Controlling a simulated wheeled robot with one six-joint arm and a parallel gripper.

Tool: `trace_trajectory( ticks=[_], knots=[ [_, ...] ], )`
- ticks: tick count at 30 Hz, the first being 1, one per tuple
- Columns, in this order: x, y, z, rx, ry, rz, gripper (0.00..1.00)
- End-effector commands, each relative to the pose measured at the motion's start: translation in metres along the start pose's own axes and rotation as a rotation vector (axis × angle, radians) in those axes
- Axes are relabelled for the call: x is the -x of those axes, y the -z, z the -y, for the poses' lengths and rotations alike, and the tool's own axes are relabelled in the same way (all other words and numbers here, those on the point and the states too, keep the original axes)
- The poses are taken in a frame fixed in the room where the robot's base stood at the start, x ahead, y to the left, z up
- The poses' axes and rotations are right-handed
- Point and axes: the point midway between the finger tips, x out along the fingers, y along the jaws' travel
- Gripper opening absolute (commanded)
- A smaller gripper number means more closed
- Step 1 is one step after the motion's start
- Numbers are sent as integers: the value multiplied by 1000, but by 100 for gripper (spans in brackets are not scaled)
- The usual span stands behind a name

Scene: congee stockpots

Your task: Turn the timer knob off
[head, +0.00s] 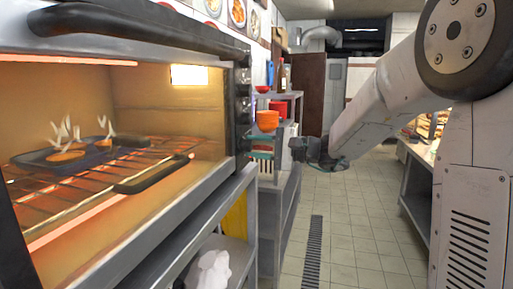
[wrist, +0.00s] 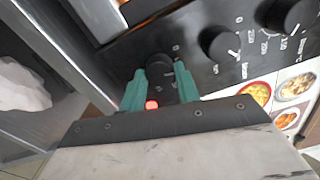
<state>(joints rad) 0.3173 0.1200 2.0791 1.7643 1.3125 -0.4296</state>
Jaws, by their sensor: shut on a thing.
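The oven's black control panel (wrist: 215,75) fills the upper part of the wrist view and carries a row of black knobs. My gripper (wrist: 165,76) has its two teal fingers on either side of the end knob (wrist: 161,84), which is partly hidden between them. I take this to be the timer knob; its label and pointer are hidden. A red light (wrist: 152,104) glows by the fingers. In the head view, my gripper (head: 259,155) reaches left to the low end of the panel (head: 242,100).
The lit oven (head: 150,110) holds a dark tray (head: 35,160) of food on a wire rack (head: 100,183). Two other knobs (wrist: 219,42) (wrist: 290,14) are farther along the panel. A shelf unit (head: 290,185) with orange bowls (head: 267,120) stands behind. The tiled floor (head: 355,225) is clear.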

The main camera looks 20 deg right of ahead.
Motion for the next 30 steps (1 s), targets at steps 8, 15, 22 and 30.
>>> trace_trajectory(
  ticks=[8, 15, 22, 30],
  knots=[
    [0, 0, 0, 221, -1, 0, 9],
    [0, 0, 0, 349, -1, 0, 9],
    [0, 0, 0, 408, -1, 0, 8],
    [0, 0, 0, 421, -1, 0, 9]
  ],
)
